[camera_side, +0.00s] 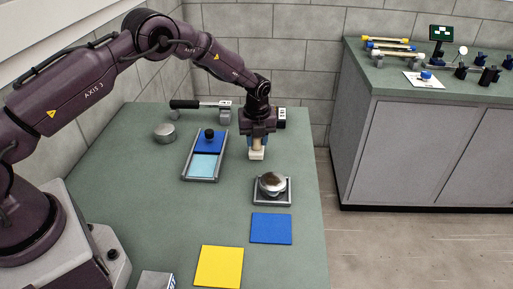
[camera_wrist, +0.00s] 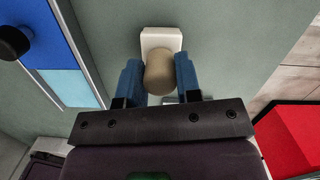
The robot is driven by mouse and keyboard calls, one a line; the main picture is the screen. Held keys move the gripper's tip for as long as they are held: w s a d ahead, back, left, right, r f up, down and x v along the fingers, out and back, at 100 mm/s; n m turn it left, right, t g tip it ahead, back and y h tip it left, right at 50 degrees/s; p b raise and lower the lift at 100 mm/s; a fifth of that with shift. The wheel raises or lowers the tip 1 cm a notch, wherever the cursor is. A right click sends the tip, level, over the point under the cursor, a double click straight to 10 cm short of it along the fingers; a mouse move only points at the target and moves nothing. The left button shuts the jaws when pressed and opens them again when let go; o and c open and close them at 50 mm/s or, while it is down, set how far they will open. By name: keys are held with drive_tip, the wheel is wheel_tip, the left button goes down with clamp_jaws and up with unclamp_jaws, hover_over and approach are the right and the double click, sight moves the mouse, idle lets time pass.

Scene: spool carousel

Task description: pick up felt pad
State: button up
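The felt pad, a pale square block with a tan rounded knob, shows in the wrist view (camera_wrist: 160,40) and below my gripper in the side view (camera_side: 257,155). My gripper (camera_wrist: 159,75) has a blue finger on each side of the knob, and both appear to touch it. In the side view my gripper (camera_side: 257,145) points straight down over the far right part of the green table. I cannot tell whether the pad rests on the table or is just above it.
Left of my gripper is a tray with a blue sliding lid and black knob (camera_side: 209,141). In front stand a domed metal piece on a square base (camera_side: 271,184), a blue mat (camera_side: 271,229) and a yellow mat (camera_side: 219,267). A metal cylinder (camera_side: 164,133) and a black-handled tool (camera_side: 187,104) are behind.

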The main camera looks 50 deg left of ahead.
drive_tip(key=shift+c, duration=1.4)
drive_tip(key=shift+r, duration=0.15)
drive_tip(key=shift+r, duration=0.65)
drive_tip(key=s+d+r, duration=0.1)
drive_tip(key=s+r, duration=1)
drive_tip(key=s, duration=0.3)
drive_tip(key=shift+d+r, duration=0.2)
drive_tip(key=shift+d, duration=0.05)
